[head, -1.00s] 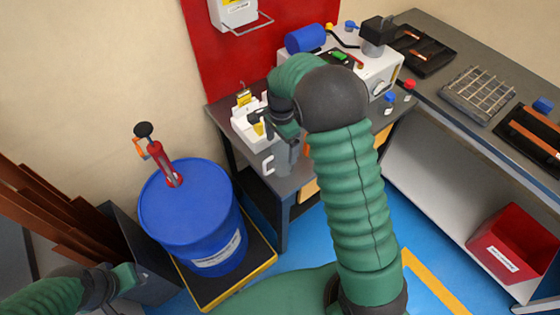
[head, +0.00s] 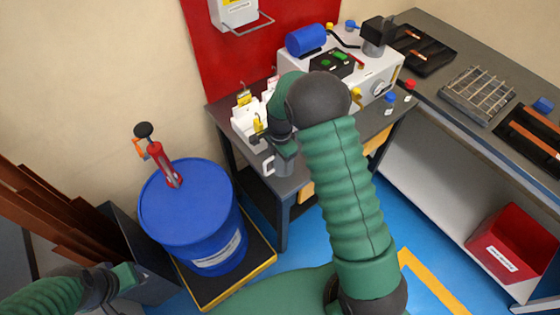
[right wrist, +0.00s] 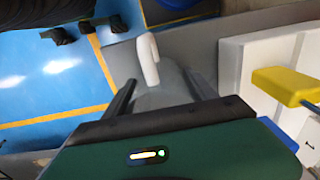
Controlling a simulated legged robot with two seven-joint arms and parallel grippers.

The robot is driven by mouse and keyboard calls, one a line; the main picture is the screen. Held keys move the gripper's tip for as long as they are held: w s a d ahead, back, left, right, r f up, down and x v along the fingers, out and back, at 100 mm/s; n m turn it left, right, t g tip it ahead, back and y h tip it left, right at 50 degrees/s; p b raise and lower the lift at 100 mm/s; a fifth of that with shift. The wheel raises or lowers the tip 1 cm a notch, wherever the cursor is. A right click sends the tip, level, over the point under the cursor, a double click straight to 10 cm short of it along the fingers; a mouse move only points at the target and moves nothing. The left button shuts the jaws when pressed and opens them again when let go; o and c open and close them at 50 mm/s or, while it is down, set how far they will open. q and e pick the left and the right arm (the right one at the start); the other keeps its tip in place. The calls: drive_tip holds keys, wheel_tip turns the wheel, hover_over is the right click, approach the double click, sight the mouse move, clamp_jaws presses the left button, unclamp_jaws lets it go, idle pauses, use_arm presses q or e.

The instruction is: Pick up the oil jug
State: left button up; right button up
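The oil jug, a grey body (head: 286,163) with a white handle (head: 268,166), stands near the front edge of the small workbench. My right gripper (head: 281,146) is over it and hides its top in the head view. In the right wrist view the jug's grey body (right wrist: 165,82) and white handle (right wrist: 149,60) show between the two dark fingers of the right gripper (right wrist: 160,92). The fingers are spread, one on each side; I cannot tell whether they touch it. My left gripper (head: 125,280) is low at the left, away from the jug, and its fingers are not clear.
The bender machine (head: 370,85) stands behind to the right. A blue drum (head: 190,215) with a red pump (head: 163,165) stands left on a yellow-edged pallet. A long bench (head: 470,135) is at the right.

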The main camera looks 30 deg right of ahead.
drive_tip(key=c, duration=0.8)
drive_tip(key=shift+o, duration=0.2)
drive_tip(key=shift+w+r, duration=0.1)
drive_tip(key=shift+r, duration=0.3)
drive_tip(key=r, duration=0.1)
drive_tip(key=s+r, duration=0.1)
drive_tip(key=shift+r, duration=0.35)
drive_tip(key=s+r+b, duration=0.1)
drive_tip(key=s+b, duration=0.1)
drive_tip(key=s, duration=1.3)
drive_tip(key=w+a+r+n, duration=0.1)
drive_tip(key=w+a+n, duration=0.7)
drive_tip(key=n, duration=0.9)
drive_tip(key=a, duration=0.3)
drive_tip(key=shift+a+r, duration=0.2)
